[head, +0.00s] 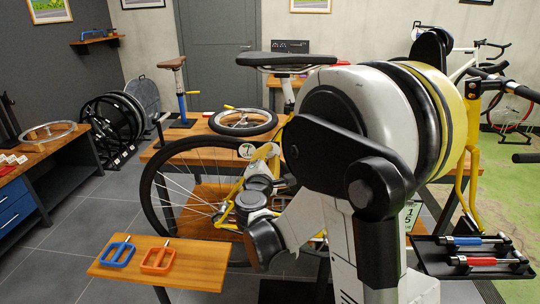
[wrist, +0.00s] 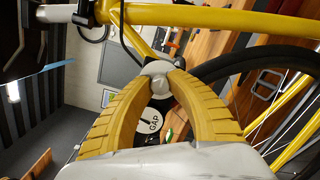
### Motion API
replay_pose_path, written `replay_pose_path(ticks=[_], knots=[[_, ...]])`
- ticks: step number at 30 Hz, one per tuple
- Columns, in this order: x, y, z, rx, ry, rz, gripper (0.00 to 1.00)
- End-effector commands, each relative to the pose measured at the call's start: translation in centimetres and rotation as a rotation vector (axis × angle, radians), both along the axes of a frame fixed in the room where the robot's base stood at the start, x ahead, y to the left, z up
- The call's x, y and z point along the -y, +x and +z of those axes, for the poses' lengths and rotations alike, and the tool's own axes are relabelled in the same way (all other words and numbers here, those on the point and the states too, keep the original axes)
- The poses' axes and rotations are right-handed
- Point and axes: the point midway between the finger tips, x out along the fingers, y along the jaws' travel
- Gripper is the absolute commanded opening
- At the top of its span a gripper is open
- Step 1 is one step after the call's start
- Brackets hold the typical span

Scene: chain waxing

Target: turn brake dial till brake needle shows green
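In the wrist view, the two yellow ribbed fingers of my gripper (wrist: 158,72) close in from both sides on a pale rounded knob (wrist: 157,69), apparently the brake dial. The fingertips look in contact with it. Behind, between the fingers, is a white gauge face marked GAP (wrist: 150,125) with a dark needle. A sliver of green shows at its right edge. My fingers and the pale gripper body hide part of the gauge, so I cannot tell where the needle points. In the head view, a small white round face with green (head: 246,150) shows beside the yellow bike frame; my arm covers much of this area.
The bike's black wheel (head: 150,195) stands left of my arm. A yellow frame tube (wrist: 215,20) crosses above my fingertips. A wooden shelf (head: 205,279) with blue and orange handles is at front left. A black tray (head: 440,262) is at right. Floor at left is clear.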

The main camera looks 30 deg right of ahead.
Motion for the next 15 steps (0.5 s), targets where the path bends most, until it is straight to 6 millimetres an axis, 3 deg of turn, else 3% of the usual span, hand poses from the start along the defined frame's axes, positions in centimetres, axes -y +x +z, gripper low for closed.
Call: replay_pose_path(ticks=[15], knots=[[-0.01,-0.01,0.00,0.046,0.069,-0.001,0.00]])
